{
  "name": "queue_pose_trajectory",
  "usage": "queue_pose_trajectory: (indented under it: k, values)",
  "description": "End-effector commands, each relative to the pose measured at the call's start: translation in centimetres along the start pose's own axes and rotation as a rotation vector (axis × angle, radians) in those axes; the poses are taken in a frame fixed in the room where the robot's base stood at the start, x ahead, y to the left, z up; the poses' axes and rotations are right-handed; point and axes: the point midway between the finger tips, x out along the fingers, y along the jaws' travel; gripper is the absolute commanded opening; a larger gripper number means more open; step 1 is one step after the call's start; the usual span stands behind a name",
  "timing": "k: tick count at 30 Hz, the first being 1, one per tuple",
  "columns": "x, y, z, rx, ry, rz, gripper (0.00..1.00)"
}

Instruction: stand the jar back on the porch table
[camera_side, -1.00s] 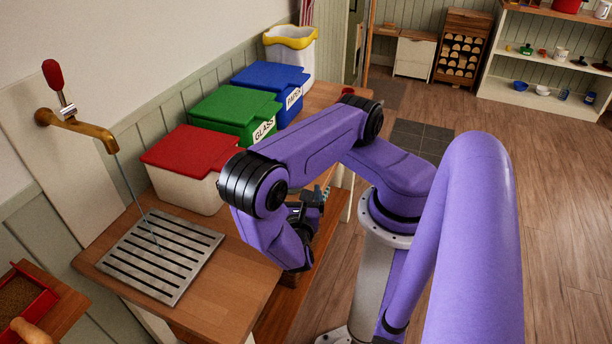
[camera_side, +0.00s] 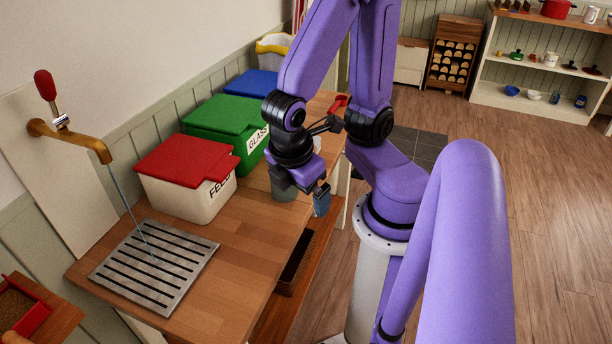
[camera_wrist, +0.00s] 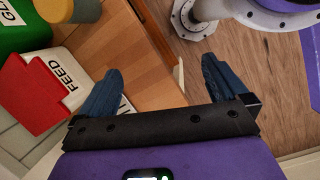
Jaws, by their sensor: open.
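A grey-green cylinder, probably the jar (camera_side: 285,188), is on the wooden table (camera_side: 240,235) near its right edge. My wrist and gripper cover its upper part in the side view. In the wrist view a grey-green and tan round thing (camera_wrist: 68,14), probably the same jar, is cut by the top edge. Whether it stands or lies I cannot tell. My gripper (camera_side: 318,200) is beside it in the side view, over the table's right edge. In the wrist view my gripper (camera_wrist: 160,72) is open with nothing between its blue fingers; the jar is outside them.
Red-lidded feed bin (camera_side: 190,175), green glass bin (camera_side: 225,125) and blue bin (camera_side: 252,84) line the wall. A metal drain grate (camera_side: 155,265) lies under a running brass tap (camera_side: 75,135). The table's front middle is clear. A dark tray (camera_side: 295,262) is lower, beside the table.

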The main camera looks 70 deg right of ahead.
Motion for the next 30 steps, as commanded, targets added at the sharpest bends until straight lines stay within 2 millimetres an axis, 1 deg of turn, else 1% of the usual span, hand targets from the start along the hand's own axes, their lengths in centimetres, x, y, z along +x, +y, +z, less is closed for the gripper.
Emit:
queue_pose_trajectory:
  k: [1,3,6,9,13,30]
  values:
    - [-1.0,-0.2,0.2,0.02,0.067,-0.024,1.0]
    - [-2.0,-0.5,0.3,0.041,0.138,-0.053,1.0]
    - [-3.1,-0.9,0.6,0.059,0.216,-0.082,1.0]
    - [-3.8,-1.1,0.7,0.072,0.263,-0.101,1.0]
    - [-4.1,-1.2,0.8,0.076,0.286,-0.109,1.0]
    - [-4.1,-1.2,0.8,0.076,0.284,-0.108,1.0]
